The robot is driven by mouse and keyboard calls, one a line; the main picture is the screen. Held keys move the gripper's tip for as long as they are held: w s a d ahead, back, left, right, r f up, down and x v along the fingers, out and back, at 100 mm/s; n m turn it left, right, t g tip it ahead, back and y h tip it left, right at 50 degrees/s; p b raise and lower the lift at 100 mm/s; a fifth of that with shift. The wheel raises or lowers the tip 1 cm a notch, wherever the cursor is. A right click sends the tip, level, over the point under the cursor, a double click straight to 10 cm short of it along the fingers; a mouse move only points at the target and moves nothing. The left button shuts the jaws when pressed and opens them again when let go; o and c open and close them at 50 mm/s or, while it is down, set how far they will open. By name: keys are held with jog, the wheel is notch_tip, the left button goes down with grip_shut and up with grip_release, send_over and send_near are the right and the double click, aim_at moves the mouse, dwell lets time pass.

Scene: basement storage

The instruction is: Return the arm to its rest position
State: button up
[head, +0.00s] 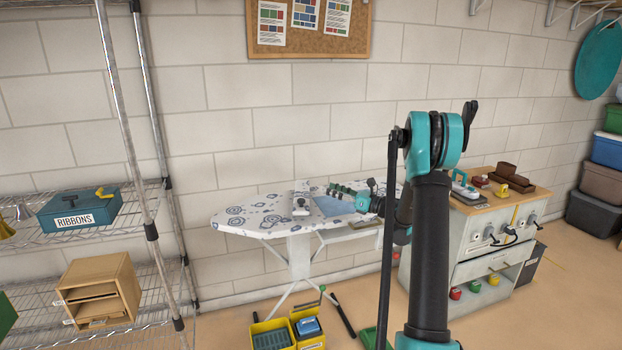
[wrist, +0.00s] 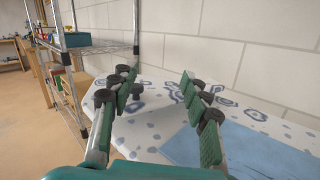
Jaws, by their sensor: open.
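My arm stands in the right middle of the head view, with a black upright link and a teal joint. My gripper (head: 340,191) is over the ironing board (head: 250,221), pointing left along it. In the wrist view my gripper (wrist: 160,92) has its two green-padded fingers spread wide with nothing between them. The patterned ironing board cover (wrist: 150,130) lies below and beyond the fingers. A light blue cloth (wrist: 250,150) lies flat on the board to the right in the wrist view. A small grey-white object (head: 301,205) stands on the board left of my gripper.
A wire shelf (head: 90,232) at left holds a teal ribbons box (head: 80,208) and a wooden drawer box (head: 98,290). Yellow bins (head: 272,335) stand on the floor before the board. A wood-topped cabinet (head: 500,205) stands right of my arm. A brick wall is behind.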

jog(key=d+r+m+t+h, duration=0.7)
jog(key=r+m+t+h, duration=0.4)
jog(key=m, duration=0.6)
jog(key=s+d+m+g+h, duration=0.2)
jog(key=s+d+m+h, duration=0.4)
jog(key=m, duration=0.6)
jog(key=s+a+f+m+g, duration=0.2)
jog(key=s+f+m+g, duration=0.3)
jog(key=s+f, duration=0.3)
jog(key=s+a+f+m+g, duration=0.2)
jog(key=s+f+m+g, duration=0.3)
jog(key=s, duration=1.1)
jog(key=s+a+f+m+g, duration=0.2)
jog(key=s+f+m+g, duration=0.2)
jog(key=s+f, duration=0.8)
jog(key=m, duration=0.2)
jog(key=shift+s+m+g, duration=0.3)
jog(key=shift+m+g, duration=0.1)
